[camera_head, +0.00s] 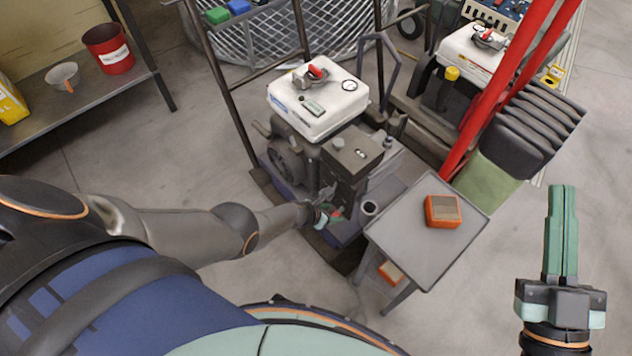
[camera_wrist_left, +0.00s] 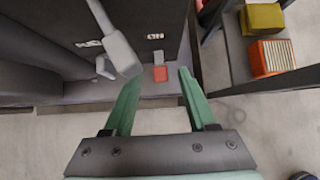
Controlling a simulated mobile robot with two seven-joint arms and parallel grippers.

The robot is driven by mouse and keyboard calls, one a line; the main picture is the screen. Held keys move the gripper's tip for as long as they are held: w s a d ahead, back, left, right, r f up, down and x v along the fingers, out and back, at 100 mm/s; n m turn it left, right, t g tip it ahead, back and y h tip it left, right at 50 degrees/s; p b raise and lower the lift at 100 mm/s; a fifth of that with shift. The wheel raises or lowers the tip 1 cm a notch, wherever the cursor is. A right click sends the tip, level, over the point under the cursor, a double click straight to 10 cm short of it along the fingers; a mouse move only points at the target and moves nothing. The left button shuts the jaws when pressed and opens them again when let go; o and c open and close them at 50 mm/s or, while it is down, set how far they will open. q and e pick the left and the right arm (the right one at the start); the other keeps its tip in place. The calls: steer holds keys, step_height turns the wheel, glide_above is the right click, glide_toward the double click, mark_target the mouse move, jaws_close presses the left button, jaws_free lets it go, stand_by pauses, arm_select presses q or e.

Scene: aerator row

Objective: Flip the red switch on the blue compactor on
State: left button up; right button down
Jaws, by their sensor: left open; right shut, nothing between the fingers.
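The compactor (camera_head: 352,160) stands in the middle of the head view, a dark engine body with a white tank (camera_head: 318,105) on top and a bluish base. In the left wrist view, the red switch (camera_wrist_left: 160,74) sits low on its dark panel (camera_wrist_left: 150,25), below an "ON" label. I cannot tell its position. My left gripper (camera_wrist_left: 158,84) is open, its green fingertips on either side of the switch with a gap. In the head view, my left gripper (camera_head: 329,217) is at the compactor's front, partly hidden. My right gripper (camera_head: 563,190) is shut and empty at lower right, away from the machine.
A grey lever (camera_wrist_left: 115,45) hangs left of the switch, close to the left finger. A small grey table (camera_head: 412,250) holding an orange box (camera_head: 442,211) stands right of the compactor. Another machine (camera_head: 478,55) with red bars stands behind. A shelf (camera_head: 75,105) is at left.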

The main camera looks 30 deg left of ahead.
step_height(320, 180, down, 18)
steer(key=d+f+m+g+h+p, duration=0.1)
steer(key=m+g+h+p, duration=0.3)
steer(key=g, duration=0.4)
arm_select(q)
steer(key=p+v, duration=0.6)
steer(key=v, duration=0.4)
arm_select(e)
steer(key=s+a+f+m+g+h, duration=0.1)
steer(key=s+f+g+h, duration=0.1)
steer(key=s+f+g, duration=0.2)
steer(key=shift+s+f+g, duration=0.3)
steer(key=shift+s+f, duration=0.45)
steer(key=shift+f, duration=0.05)
arm_select(q)
steer(key=shift+s+a+r, duration=0.1)
